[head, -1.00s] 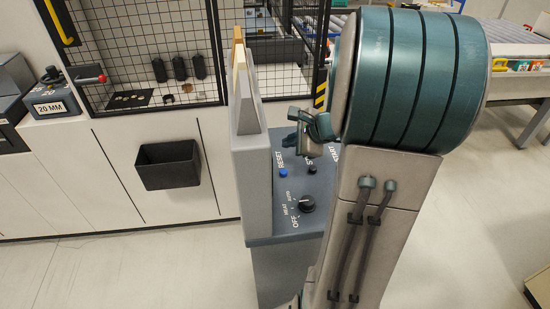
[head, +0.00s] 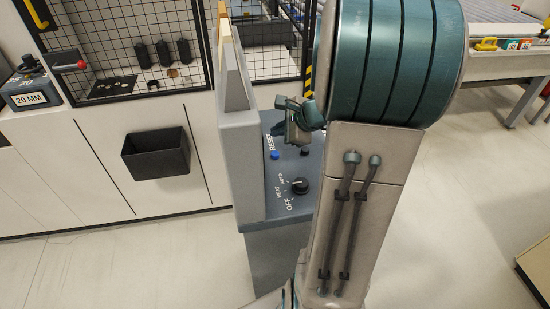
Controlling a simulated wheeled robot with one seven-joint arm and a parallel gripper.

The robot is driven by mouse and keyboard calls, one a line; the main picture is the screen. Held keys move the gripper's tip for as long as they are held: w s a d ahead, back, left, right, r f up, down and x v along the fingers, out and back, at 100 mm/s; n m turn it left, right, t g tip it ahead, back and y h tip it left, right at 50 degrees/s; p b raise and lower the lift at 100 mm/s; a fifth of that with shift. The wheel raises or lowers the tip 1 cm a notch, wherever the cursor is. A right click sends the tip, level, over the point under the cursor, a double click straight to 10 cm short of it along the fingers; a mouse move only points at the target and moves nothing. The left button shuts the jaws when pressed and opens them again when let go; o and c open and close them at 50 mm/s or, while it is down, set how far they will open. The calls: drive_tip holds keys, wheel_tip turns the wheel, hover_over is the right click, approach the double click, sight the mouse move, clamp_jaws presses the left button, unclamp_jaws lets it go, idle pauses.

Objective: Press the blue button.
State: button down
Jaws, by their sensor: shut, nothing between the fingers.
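The blue button (head: 275,155) is small and round, on the sloped grey top of the control console (head: 283,206), beside the RESET label. My gripper (head: 284,103) is above and slightly right of the button in the head view, over the far part of the panel. It is shut and empty, and appears apart from the button. My arm covers the right side of the panel. How high the gripper is above the panel is hard to tell.
A black rotary knob (head: 299,186) and a black button (head: 305,151) sit near the blue button. A grey upright plate (head: 240,165) rises along the console's left side. A black bin (head: 156,154) hangs on the white cabinet. Floor is clear at the lower left.

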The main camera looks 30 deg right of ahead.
sight(278, 155)
drive_tip(key=shift+f+b, duration=1.85)
drive_tip(key=shift+f, duration=0.7)
drive_tip(key=shift+f+b, duration=0.4)
drive_tip(key=shift+b, duration=0.15)
drive_tip(key=shift+f+b, duration=0.5)
drive_tip(key=shift+b, duration=0.05)
idle(0.4)
drive_tip(key=shift+r, duration=0.1)
drive_tip(key=shift+r+p, duration=0.65)
drive_tip(key=shift+r, duration=0.15)
wheel_tip(278, 155, up, 5)
drive_tip(key=p, duration=0.4)
drive_tip(key=shift+r, duration=0.1)
